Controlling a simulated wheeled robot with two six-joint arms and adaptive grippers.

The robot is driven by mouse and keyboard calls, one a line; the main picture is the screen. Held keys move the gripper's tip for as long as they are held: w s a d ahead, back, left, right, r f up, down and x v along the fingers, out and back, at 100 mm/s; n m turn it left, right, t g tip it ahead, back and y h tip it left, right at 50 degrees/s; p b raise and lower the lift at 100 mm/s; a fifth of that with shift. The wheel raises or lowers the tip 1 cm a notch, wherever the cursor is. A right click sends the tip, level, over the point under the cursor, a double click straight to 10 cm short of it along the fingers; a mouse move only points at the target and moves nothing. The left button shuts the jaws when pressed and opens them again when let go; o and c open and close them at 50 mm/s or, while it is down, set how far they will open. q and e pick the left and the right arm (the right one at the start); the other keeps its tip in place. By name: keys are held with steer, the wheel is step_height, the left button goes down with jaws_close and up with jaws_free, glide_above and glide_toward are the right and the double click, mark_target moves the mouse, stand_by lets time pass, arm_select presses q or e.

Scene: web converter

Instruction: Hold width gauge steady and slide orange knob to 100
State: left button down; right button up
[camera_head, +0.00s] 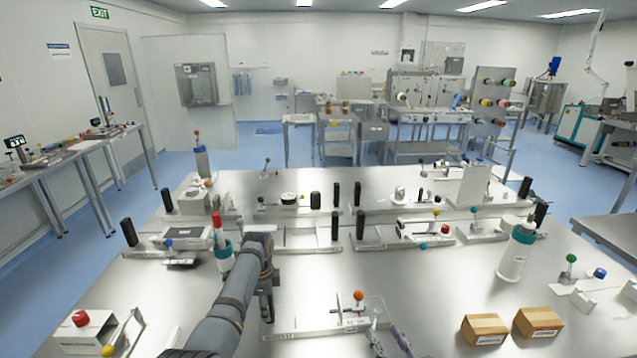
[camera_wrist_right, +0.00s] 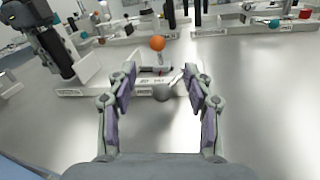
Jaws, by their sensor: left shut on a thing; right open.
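The width gauge is a pale flat bar (camera_head: 310,331) on the front middle of the steel table; its labelled base also shows in the right wrist view (camera_wrist_right: 100,91). Its orange knob (camera_head: 358,296) stands on a slider toward the bar's right part, and shows beyond my right fingers in the wrist view (camera_wrist_right: 157,43). My left gripper (camera_head: 267,308) is shut on the gauge's left end, with the exact contact partly hidden. My right gripper (camera_wrist_right: 160,88) is open, its fingers apart in front of the knob's slider. The scale numbers are too small to read.
Two cardboard boxes (camera_head: 484,329) (camera_head: 538,322) lie right of the gauge. A white box with a red knob (camera_head: 82,320) sits at front left. A white cylinder with a teal collar (camera_head: 512,258) stands at right. Several fixtures with black posts line the table behind.

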arm_select(q)
steer(key=shift+s+a+f, duration=0.15)
steer(key=shift+a, duration=0.05)
steer(key=c, duration=1.3)
jaws_free()
steer(key=o, duration=0.5)
steer(key=shift+w, duration=0.2)
steer(key=shift+o, duration=0.2)
steer(key=shift+r, duration=0.3)
step_height(320, 180, up, 12)
steer(key=shift+f, duration=0.15)
